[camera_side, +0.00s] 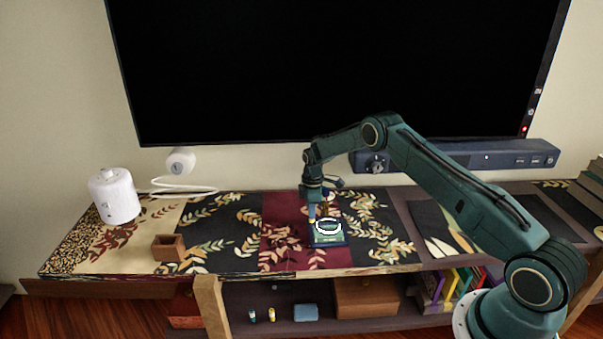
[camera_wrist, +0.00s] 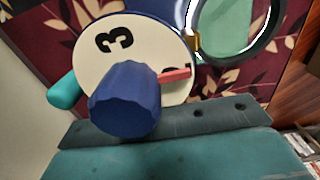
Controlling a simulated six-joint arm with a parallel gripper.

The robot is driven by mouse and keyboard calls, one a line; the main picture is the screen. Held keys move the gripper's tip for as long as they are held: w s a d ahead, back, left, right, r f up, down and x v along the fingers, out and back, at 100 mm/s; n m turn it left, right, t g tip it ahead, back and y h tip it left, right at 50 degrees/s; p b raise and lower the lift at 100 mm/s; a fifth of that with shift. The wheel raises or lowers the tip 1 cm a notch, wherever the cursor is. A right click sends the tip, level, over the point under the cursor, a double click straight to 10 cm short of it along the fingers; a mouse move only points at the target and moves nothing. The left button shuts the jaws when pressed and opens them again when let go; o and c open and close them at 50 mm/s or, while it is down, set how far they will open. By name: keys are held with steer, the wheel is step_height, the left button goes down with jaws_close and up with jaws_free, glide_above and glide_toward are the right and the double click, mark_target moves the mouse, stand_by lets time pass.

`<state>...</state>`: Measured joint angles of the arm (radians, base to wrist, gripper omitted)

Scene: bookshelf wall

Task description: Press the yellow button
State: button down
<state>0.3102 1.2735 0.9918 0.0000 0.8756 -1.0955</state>
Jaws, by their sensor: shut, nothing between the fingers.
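A blue box with a green top (camera_side: 327,241) and a pale ring on it stands on the dark red part of the patterned cloth. My gripper (camera_side: 312,217) points down at the box's left side, close to it; I cannot tell if it touches. It is shut and empty. A small yellow patch shows at its tip, and I cannot tell whether this is the button or a finger. In the wrist view a small gold-yellow piece (camera_wrist: 192,43) shows beside the ring (camera_wrist: 271,25). A cream dial (camera_wrist: 140,50) with a blue knob (camera_wrist: 122,100) fills the middle and hides much.
A brown open box (camera_side: 168,247) and a white canister (camera_side: 114,196) stand to the left. A black screen (camera_side: 330,70) hangs behind, with a dark soundbar (camera_side: 480,155) below it. The cloth between the brown box and the blue box is clear.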

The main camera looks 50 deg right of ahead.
step_height(320, 180, up, 7)
stand_by(1.3)
steer(key=s+a+r+m+t, duration=0.1)
steer(key=s+a+r, duration=0.35)
steer(key=r, duration=0.55)
steer(key=s+a+r+m+t, duration=0.1)
steer(key=s+a+r+m, duration=0.15)
steer(key=s+r, duration=0.45)
steer(key=s+a+r+m+t, duration=0.15)
steer(key=a+r, duration=0.35)
steer(key=r, duration=0.7)
steer(key=s+a+r+m, duration=0.1)
steer(key=s+a+r, duration=0.15)
steer(key=s, duration=0.45)
steer(key=s+a+r, duration=0.2)
steer(key=s+r, duration=0.1)
steer(key=s, duration=0.4)
steer(key=s+a+f+m+t, duration=0.2)
steer(key=s+f+m, duration=0.1)
steer(key=s, duration=1.1)
steer(key=shift+a, duration=0.2)
